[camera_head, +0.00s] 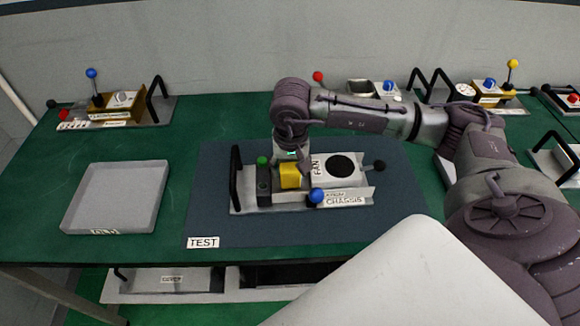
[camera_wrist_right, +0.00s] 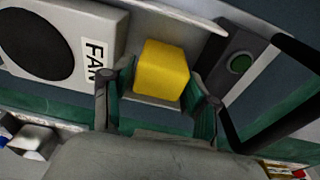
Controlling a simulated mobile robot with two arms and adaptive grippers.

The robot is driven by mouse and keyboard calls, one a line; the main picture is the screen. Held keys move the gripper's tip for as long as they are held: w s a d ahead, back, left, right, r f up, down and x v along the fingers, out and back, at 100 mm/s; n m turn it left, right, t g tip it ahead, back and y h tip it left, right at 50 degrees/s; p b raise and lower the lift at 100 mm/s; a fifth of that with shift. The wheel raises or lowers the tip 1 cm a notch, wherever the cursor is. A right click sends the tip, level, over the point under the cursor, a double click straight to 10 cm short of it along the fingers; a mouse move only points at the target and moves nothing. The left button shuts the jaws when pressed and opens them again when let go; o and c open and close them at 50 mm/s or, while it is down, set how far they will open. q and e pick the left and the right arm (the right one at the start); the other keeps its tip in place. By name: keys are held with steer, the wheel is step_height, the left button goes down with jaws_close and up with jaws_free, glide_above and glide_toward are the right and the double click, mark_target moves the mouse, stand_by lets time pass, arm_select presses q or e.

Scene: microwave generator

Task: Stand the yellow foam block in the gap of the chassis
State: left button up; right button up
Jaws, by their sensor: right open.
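The yellow foam block (camera_head: 290,176) stands in the gap of the chassis (camera_head: 250,207), between the fan unit (camera_head: 324,178) and a dark box with a green button (camera_head: 263,178). The right wrist view shows the block (camera_wrist_right: 162,70) upright between the fan unit (camera_wrist_right: 95,30) and the green-button box (camera_wrist_right: 235,62). My right gripper (camera_head: 293,160) is above the block. Its open fingers (camera_wrist_right: 159,90) lie either side of the block, with space visible at both sides. The block's lower part is partly hidden in the head view. My left gripper is not in view.
The chassis rests on a dark mat (camera_head: 215,215) labelled TEST. An empty grey tray (camera_head: 118,165) lies to the left. A black handle (camera_head: 235,176) rises at the chassis's left end, and a blue knob (camera_head: 316,195) at its front. Other units line the table's back.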

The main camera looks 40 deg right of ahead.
mark_target(291, 172)
steer(key=shift+r, duration=0.15)
step_height(291, 172, up, 12)
steer(key=s+b, duration=0.1)
steer(key=b, duration=0.1)
steer(key=shift+a, duration=0.35)
steer(key=shift+s, duration=0.1)
